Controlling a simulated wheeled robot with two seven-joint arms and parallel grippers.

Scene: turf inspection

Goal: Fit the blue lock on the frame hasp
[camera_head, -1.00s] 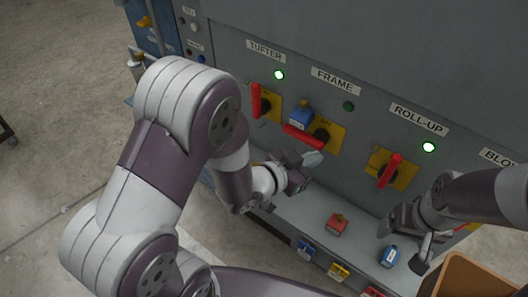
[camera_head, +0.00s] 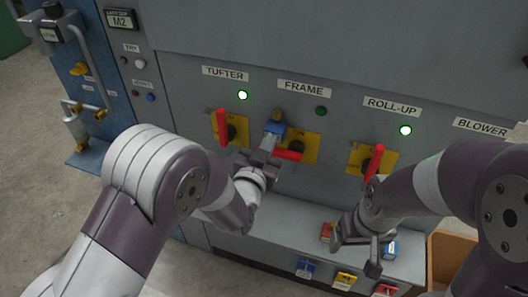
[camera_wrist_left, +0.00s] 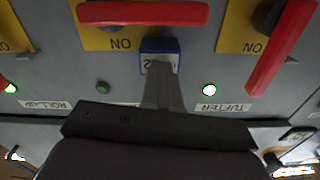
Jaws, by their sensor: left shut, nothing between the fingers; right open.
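A blue lock (camera_head: 274,128) with a brass-coloured top is at the upper left of the yellow FRAME switch plate (camera_head: 311,148). Its seating on the hasp is hard to make out. The FRAME switch's red handle (camera_head: 288,155) lies about level. My left gripper (camera_head: 267,143) is shut and empty, its tips at the lock's lower face; contact is unclear. In the left wrist view the fingers (camera_wrist_left: 161,80) cover part of the blue lock (camera_wrist_left: 158,45) and its label. My right gripper (camera_head: 356,252) is open above the shelf, partly hiding another blue lock (camera_head: 390,248).
The TUFTER handle (camera_head: 221,126) and ROLL-UP handle (camera_head: 374,162) stick out either side. A red lock (camera_head: 327,232) lies on the grey shelf (camera_head: 290,222). A brown box (camera_head: 450,262) stands at the lower right.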

